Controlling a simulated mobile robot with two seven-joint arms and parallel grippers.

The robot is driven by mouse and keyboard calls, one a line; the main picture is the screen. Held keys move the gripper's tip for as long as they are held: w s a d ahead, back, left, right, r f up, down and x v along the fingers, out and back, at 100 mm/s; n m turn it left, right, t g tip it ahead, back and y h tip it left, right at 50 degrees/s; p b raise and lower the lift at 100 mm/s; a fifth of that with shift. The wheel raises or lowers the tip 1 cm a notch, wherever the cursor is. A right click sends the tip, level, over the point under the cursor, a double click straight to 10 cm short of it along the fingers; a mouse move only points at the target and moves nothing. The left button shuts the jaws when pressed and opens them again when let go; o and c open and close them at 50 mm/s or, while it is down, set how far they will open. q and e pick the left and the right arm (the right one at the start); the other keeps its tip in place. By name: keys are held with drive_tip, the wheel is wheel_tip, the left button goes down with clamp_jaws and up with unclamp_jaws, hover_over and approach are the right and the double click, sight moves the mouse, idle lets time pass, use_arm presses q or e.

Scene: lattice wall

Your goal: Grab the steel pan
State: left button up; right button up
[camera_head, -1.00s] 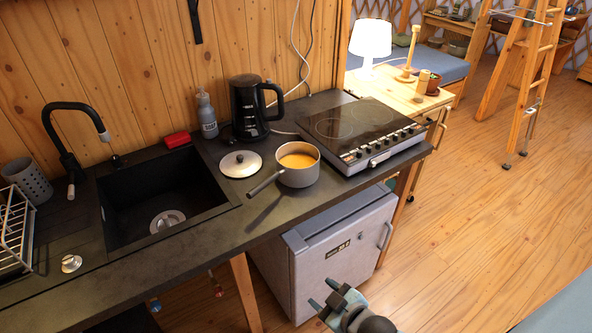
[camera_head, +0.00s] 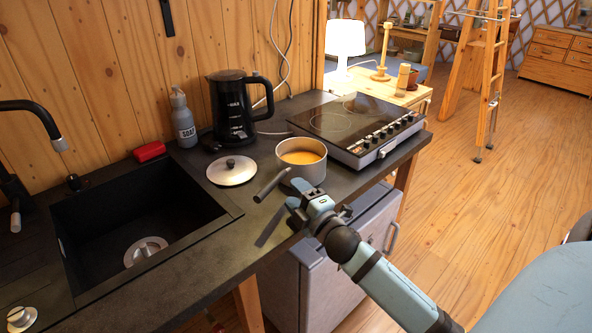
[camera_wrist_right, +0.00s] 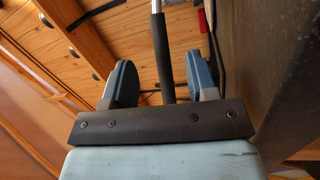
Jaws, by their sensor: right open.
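The steel pan (camera_head: 308,172) stands on the dark counter just in front of the hob, holding an orange liquid. Its dark handle (camera_head: 270,186) points to the front left. My right gripper (camera_head: 295,196) is open, close to the handle at the counter's front edge. In the right wrist view, the dark handle (camera_wrist_right: 162,55) shows as a rod between the two spread fingers (camera_wrist_right: 160,82), not visibly touching either one. How deep it sits between them I cannot tell. My left gripper is not in view.
A lid (camera_head: 231,172) lies left of the pan. A black kettle (camera_head: 231,110) and a soap bottle (camera_head: 183,120) stand behind. The hob (camera_head: 350,125) is right of the pan, the sink (camera_head: 140,225) at left. A grey fridge (camera_head: 325,265) is under the counter.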

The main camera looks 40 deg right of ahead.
sight(279, 177)
drive_tip(key=shift+w+r, duration=0.15)
drive_tip(key=shift+w, duration=1)
drive_tip(key=shift+w+r, duration=0.2)
drive_tip(key=shift+w, duration=1)
drive_tip(key=shift+w+r, duration=0.15)
drive_tip(key=shift+w, duration=1)
clamp_jaws()
